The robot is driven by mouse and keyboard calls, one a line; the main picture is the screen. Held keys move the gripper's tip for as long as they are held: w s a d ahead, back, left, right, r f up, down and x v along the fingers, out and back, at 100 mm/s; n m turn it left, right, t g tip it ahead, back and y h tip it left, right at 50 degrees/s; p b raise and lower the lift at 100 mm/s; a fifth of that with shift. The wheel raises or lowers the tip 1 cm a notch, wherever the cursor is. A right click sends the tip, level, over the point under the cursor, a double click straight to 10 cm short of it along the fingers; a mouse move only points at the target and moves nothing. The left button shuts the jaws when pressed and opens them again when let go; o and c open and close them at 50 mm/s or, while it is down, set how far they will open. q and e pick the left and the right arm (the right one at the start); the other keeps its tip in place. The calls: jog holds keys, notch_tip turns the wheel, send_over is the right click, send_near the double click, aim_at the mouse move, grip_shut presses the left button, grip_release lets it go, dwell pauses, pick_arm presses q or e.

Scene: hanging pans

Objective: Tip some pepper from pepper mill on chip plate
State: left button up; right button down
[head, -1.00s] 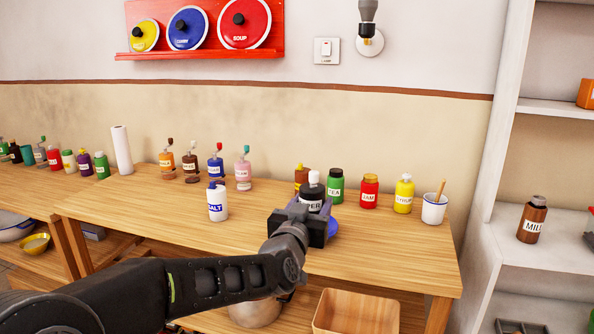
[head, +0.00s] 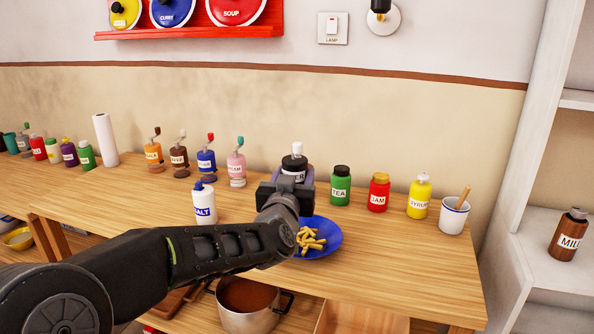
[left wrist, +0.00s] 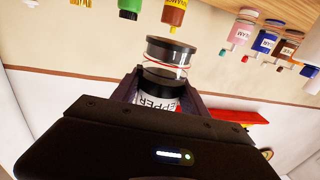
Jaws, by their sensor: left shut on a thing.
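The pepper mill (head: 296,161), black with a white label and a pale top, is upright in the head view. My left gripper (head: 287,183) is shut on it. In the left wrist view the mill (left wrist: 165,77) sits between the fingers, its label partly hidden by the gripper. The chip plate (head: 330,240) is blue and lies on the table, in front of and slightly right of the mill. Yellow chips (head: 310,240) lie on its left part. My wrist covers the plate's left edge. My right gripper is not in view.
Tea (head: 340,186), jam (head: 379,191) and syrup (head: 418,197) containers and a white cup (head: 454,215) stand to the right. The table right of the plate is clear.

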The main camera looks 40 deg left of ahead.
pick_arm(q)
jog(key=shift+s+d+r, duration=0.1)
jog(key=shift+s+r, duration=0.05)
jog(key=f+m, duration=0.1)
jog(key=m, duration=0.1)
jog(key=f+m, duration=0.1)
jog(key=m, duration=0.1)
jog(key=shift+w+d+f+t+b, duration=0.2)
jog(key=shift+d+f+t+b, duration=0.1)
jog(key=shift+d+b, duration=0.1)
jog(key=m, duration=0.2)
jog(key=d+f+m, duration=0.1)
jog(key=m, duration=0.1)
jog(key=shift+w+f+t, duration=0.1)
jog(key=shift+w+t, duration=0.1)
jog(key=shift+t, duration=0.2)
jog(key=shift+m, duration=0.3)
jog(key=shift+s+a+n+b, duration=0.15)
jog(key=shift+n+b, duration=0.25)
jog(key=shift+n, duration=0.5)
jog(key=shift+a+n, duration=0.1)
jog(key=shift+n, duration=0.3)
